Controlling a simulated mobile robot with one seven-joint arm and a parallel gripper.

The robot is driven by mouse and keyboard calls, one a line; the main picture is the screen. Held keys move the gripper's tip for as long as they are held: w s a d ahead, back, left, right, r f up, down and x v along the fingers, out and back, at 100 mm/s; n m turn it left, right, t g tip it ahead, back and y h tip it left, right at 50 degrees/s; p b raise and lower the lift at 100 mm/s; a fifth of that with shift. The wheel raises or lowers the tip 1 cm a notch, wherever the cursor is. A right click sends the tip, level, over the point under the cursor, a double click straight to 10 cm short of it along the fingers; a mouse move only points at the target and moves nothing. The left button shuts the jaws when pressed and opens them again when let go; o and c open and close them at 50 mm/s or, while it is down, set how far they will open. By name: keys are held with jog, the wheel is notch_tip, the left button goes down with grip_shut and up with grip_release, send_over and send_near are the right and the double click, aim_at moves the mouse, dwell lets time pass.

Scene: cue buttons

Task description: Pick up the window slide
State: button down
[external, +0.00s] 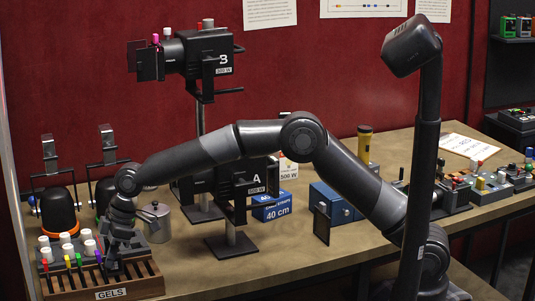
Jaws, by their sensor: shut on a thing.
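My gripper (113,262) points down into the right part of a brown slotted wooden rack (128,292) labelled "GELS", at the lower left. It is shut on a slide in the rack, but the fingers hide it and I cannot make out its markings. I cannot tell from this view which slide is the window slide.
A silver pot (154,221) and an orange-and-black dome (59,211) stand nearby. Lamp A (247,177) and lamp B (210,52) are on stands. Blue boxes (272,207) are mid-table. The front middle of the table (205,272) is clear.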

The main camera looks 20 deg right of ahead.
notch_tip(320, 180, up, 17)
jog(key=f+m+t+h, duration=0.1)
jog(key=f+m, duration=0.2)
jog(key=m, duration=0.1)
jog(key=f+m+t+h, duration=0.1)
jog(key=f+m+t, duration=0.1)
jog(key=f+m, duration=0.2)
jog(key=f+m+t+h, duration=0.1)
jog(key=f+m, duration=0.2)
jog(key=m, duration=0.3)
jog(key=shift+w+d+f, duration=0.25)
jog(key=shift+f, duration=0.05)
notch_tip(320, 180, down, 2)
jog(key=m, duration=0.2)
jog(key=m+h, duration=0.1)
jog(key=shift+d+f+m+t, duration=0.15)
jog(key=shift+m+t, duration=0.15)
jog(key=shift+m, duration=0.1)
jog(key=shift+f, duration=3.45)
jog(key=shift+f, duration=0.2)
